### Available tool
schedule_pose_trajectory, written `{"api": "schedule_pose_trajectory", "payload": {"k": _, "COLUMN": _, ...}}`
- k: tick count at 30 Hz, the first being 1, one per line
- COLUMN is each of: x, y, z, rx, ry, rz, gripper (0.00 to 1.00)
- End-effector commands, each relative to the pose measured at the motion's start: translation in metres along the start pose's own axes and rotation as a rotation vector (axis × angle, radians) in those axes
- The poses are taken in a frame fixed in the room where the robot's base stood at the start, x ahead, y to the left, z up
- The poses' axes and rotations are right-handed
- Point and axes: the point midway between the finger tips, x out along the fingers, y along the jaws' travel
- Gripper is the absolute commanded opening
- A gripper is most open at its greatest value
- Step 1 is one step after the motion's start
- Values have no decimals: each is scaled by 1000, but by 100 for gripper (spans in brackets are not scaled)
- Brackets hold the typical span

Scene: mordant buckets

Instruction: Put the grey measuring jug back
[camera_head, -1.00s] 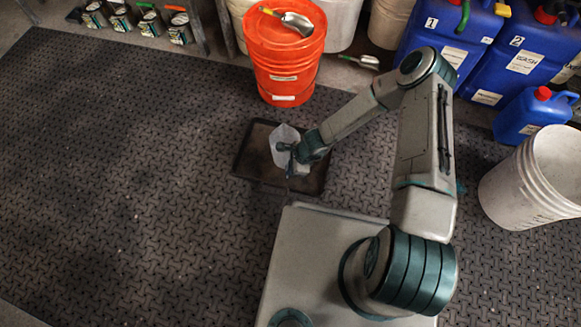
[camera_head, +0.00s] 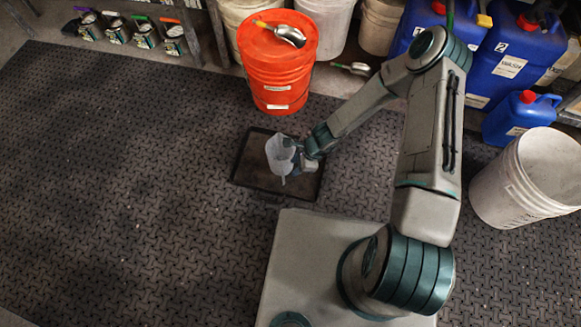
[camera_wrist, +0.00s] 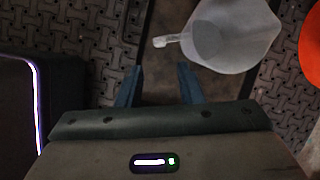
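The grey measuring jug (camera_head: 279,154) is translucent and appears upright on a dark, shallow tray (camera_head: 243,178) on the floor. In the wrist view the jug (camera_wrist: 228,38) is at the upper right, its handle (camera_wrist: 168,40) pointing left. My gripper (camera_head: 294,163) is just right of the jug in the head view. In the wrist view my gripper (camera_wrist: 160,80) has its two fingers apart with nothing between them. The jug's handle lies beyond the fingertips, with a visible gap. The jug's far side base is hidden from the wrist view.
An orange lidded bucket (camera_head: 277,75) with a metal scoop (camera_head: 290,36) on it stands behind the tray. Blue jerrycans (camera_head: 510,60) and an open white bucket (camera_head: 520,185) stand at the right. The patterned mat (camera_head: 130,190) at the left is clear.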

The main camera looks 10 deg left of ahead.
Motion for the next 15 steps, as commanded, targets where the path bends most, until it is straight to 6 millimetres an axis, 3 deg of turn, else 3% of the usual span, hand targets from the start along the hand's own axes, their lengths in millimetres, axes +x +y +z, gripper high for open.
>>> {"api": "schedule_pose_trajectory", "payload": {"k": 1, "x": -12, "y": 0, "z": 1, "rx": -1, "ry": 1, "rz": 0, "gripper": 34}}
{"api": "schedule_pose_trajectory", "payload": {"k": 4, "x": -22, "y": 0, "z": 1, "rx": 0, "ry": 0, "rz": -1, "gripper": 34}}
{"api": "schedule_pose_trajectory", "payload": {"k": 15, "x": -35, "y": -4, "z": 0, "rx": -24, "ry": 1, "rz": -7, "gripper": 34}}
